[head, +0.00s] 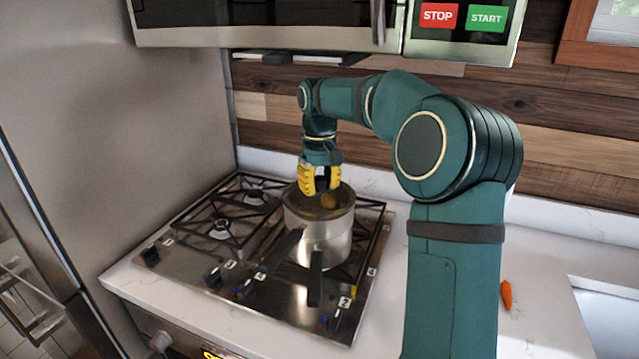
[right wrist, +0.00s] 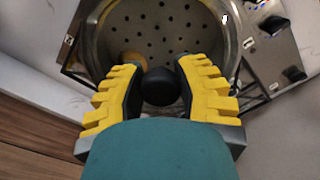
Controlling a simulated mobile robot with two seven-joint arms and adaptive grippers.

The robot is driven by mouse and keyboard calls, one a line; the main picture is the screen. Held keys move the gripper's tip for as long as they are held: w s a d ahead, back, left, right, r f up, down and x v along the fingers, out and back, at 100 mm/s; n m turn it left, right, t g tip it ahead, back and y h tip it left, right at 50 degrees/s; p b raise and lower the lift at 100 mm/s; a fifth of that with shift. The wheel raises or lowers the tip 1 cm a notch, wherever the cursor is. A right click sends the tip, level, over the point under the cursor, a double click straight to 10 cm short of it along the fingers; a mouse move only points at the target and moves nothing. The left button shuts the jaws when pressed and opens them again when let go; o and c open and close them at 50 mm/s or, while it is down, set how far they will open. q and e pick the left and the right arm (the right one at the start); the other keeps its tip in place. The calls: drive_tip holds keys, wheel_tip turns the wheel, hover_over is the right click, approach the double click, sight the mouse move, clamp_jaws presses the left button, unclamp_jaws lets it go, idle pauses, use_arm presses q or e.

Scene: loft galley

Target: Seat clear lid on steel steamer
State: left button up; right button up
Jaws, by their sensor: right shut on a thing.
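The steel steamer (head: 325,236) stands on the stove at the right, with dark handles pointing toward the front. In the right wrist view its perforated floor (right wrist: 165,22) shows from above, with a round brownish item (right wrist: 131,62) inside. My right gripper (head: 319,190) is over the steamer's mouth, pointing down. It is shut on the black knob of the clear lid (right wrist: 160,86). The lid's glass is hard to make out, and I cannot tell whether its rim touches the steamer's rim. My left gripper is not in view.
The stove (head: 185,255) has bare burner grates to the left of the steamer. A carrot (head: 507,295) lies on the white counter (head: 545,265) near the sink. A microwave (head: 300,25) hangs above the stove, and a steel fridge stands at the left.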

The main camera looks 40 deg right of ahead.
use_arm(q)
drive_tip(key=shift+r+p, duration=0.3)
use_arm(e)
drive_tip(key=shift+f, duration=0.6)
idle(1.2)
drive_tip(key=o, duration=1.1)
